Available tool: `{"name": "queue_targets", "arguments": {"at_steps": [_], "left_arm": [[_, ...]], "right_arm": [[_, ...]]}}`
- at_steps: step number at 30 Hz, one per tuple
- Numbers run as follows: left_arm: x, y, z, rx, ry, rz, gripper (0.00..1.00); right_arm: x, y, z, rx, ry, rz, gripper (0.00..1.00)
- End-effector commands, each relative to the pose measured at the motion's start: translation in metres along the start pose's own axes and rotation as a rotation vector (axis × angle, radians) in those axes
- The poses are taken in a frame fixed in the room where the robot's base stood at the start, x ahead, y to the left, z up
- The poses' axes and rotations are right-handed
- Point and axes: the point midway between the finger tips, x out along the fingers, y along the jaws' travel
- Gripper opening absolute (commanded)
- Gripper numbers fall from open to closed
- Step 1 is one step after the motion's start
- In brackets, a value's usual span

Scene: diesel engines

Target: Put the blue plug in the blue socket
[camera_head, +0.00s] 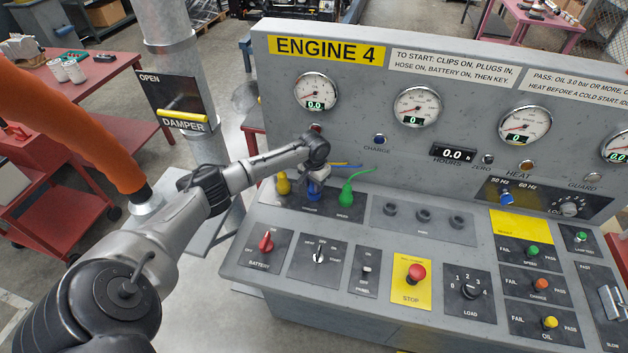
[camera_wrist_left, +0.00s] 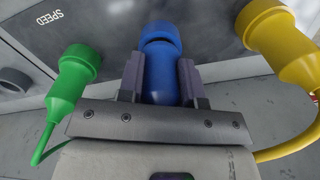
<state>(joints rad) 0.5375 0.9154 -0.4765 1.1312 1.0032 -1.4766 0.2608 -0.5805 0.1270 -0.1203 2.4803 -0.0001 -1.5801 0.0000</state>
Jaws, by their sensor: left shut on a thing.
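My left gripper (camera_head: 316,172) is shut on the blue plug (camera_head: 314,190), seen from above at the sloped socket panel. In the left wrist view the blue plug (camera_wrist_left: 162,65) sits between the two fingers, its wide collar end against or just over the panel. The blue socket itself is hidden under the plug, and I cannot tell whether the plug is fully seated. The yellow plug (camera_head: 283,183) stands to its left and the green plug (camera_head: 346,193) to its right in the head view. My right gripper is not in view.
Three empty dark sockets (camera_head: 423,215) lie in the parking panel to the right. The gauge panel (camera_head: 360,140) rises close behind the gripper. Switches and the red stop button (camera_head: 416,272) are on the console's front. Coloured cables run close to the gripper.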

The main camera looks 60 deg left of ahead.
Motion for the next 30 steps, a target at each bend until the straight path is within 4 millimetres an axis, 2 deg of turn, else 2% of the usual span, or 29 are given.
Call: {"name": "queue_targets", "arguments": {"at_steps": [14, 15, 24, 30], "left_arm": [[0.008, 0.0003, -0.0001, 0.001, 0.001, 0.001, 0.08], [0.008, 0.0003, -0.0001, 0.001, 0.001, 0.001, 0.34], [0.0079, 0.0002, -0.0001, 0.001, 0.0, 0.001, 0.62], [0.0079, 0.0002, 0.0, 0.001, 0.0, 0.001, 0.62]], "right_arm": [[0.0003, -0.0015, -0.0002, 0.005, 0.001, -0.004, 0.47], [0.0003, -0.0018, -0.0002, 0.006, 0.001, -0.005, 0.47], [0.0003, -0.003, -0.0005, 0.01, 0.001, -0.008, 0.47], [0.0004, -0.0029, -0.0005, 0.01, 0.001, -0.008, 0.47]]}}
